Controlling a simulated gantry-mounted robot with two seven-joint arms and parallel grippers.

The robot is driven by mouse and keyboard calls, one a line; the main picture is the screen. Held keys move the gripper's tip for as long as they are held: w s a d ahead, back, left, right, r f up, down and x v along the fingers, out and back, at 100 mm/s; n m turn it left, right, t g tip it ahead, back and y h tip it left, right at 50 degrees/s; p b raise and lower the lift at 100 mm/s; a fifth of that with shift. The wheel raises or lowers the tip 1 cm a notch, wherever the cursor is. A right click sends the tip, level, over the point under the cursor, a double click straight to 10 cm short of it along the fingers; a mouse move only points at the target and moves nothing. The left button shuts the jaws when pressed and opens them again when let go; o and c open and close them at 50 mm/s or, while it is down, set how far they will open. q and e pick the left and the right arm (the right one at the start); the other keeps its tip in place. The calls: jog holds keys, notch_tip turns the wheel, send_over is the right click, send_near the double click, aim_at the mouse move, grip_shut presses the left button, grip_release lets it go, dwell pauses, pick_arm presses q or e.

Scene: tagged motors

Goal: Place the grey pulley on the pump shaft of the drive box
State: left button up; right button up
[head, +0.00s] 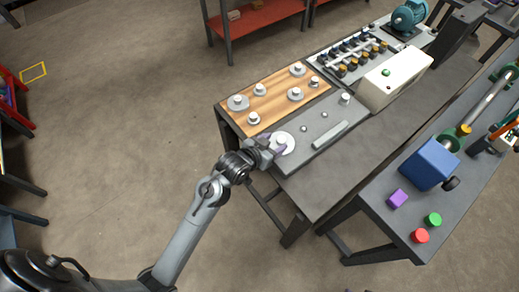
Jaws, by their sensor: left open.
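My left gripper (273,143) is open at the near left corner of the grey panel (310,148), its purple fingertips close around a pale round pulley (286,141) with a raised hub. I cannot tell whether the fingers touch it. Several grey pulleys with hubs, such as this large one (238,103), sit on the wooden board (270,99) behind. The grey panel bears two small stubs (304,129) (324,115), a pale bar (330,135) and a small cylinder (345,99). Which part is the pump shaft is not clear. My right gripper is out of view.
A cream box (400,80) with a green button stands right of the panel. Behind it are a rack of small knobs (355,56) and a teal motor (409,17). A second bench holds a blue block (430,164) and coloured pieces (398,198).

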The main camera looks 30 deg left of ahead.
pick_arm(q)
jog(key=p+v, duration=0.1)
jog(key=v, duration=0.8)
jog(key=s+a+f+g+y, duration=0.1)
jog(key=s+f+g, duration=0.2)
jog(key=s, duration=0.6)
jog(key=s+a+f+g+y, duration=0.1)
jog(key=s+f+g, duration=0.3)
jog(key=s, duration=0.6)
jog(key=shift+s+f+g, duration=0.15)
jog(key=shift+s+g, duration=0.2)
jog(key=shift+g, duration=0.35)
jog(key=shift+a+p, duration=0.1)
jog(key=shift+p, duration=0.2)
notch_tip(320, 180, up, 30)
jog(key=p, duration=2.9)
jog(key=shift+f, duration=0.1)
